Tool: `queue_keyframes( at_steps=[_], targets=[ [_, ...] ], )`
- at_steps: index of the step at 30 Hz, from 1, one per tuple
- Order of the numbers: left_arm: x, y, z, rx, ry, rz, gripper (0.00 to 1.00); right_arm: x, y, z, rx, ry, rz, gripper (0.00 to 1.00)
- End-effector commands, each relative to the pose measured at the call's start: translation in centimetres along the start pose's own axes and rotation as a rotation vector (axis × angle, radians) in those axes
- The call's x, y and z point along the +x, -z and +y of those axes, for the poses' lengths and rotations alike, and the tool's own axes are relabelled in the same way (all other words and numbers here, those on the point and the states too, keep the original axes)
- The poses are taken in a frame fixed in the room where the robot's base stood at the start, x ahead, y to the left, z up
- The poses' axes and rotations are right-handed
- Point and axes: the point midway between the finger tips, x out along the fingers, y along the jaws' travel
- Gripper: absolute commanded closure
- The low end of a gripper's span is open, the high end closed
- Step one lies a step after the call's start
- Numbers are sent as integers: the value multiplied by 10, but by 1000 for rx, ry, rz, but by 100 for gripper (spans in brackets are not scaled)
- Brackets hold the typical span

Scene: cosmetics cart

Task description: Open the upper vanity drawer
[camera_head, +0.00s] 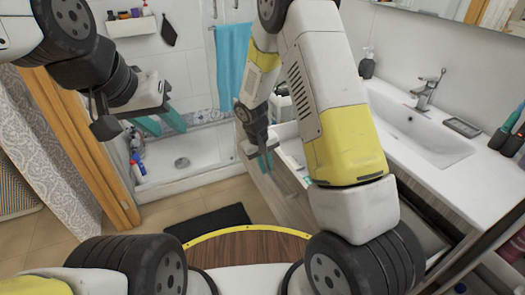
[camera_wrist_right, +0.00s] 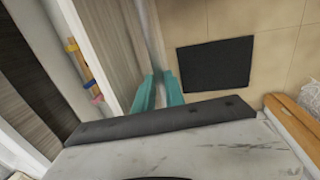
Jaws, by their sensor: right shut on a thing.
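The upper vanity drawer (camera_head: 284,196) is pulled out from the white-topped vanity, with its light wood-grain front facing the shower side. Part of its white inside shows beside my right arm. In the right wrist view, its front (camera_wrist_right: 118,32) runs up to my fingers and small coloured items show inside it. My right gripper (camera_head: 264,162) is at the drawer front's top edge. Its teal fingers (camera_wrist_right: 158,92) are shut on the drawer front; the exact contact is partly hidden. My left gripper (camera_head: 160,126) is raised at the left, its teal fingers apart and empty.
The sink (camera_head: 425,130) and tap (camera_head: 428,90) are on the vanity top. A dark mat (camera_head: 208,222) lies on the tiled floor in front of the shower tray (camera_head: 190,160). A wooden door frame (camera_head: 85,150) stands at the left. Floor beside the drawer is clear.

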Motion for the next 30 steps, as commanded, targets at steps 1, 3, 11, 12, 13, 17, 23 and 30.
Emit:
queue_keyframes(
  at_steps=[1, 3, 11, 12, 13, 17, 23, 30],
  targets=[
    [0, 0, 0, 0, 0, 0, 64, 0, 1, 0, 0, 0, 1, 100],
    [0, 0, 0, 0, 0, 0, 64, 0, 1, 0, 0, 0, 1, 77],
    [0, 0, 0, 0, 0, 0, 64, 0, 0, 0, 0, 0, 1, 77],
    [0, 0, 0, 0, 0, 0, 64, -1, 0, 0, 0, 0, 1, 77],
    [0, 0, 0, 0, 0, 0, 64, -2, 0, 0, 0, 0, 1, 77],
    [0, 0, 0, 0, 0, 0, 64, -17, 1, 0, 1, 0, 4, 77],
    [0, 0, 0, 0, 0, 0, 64, -53, 1, 0, 0, 1, 5, 77],
    [0, 0, 0, 0, 0, 0, 64, -77, 1, 0, 1, 0, 2, 77]
  ],
)
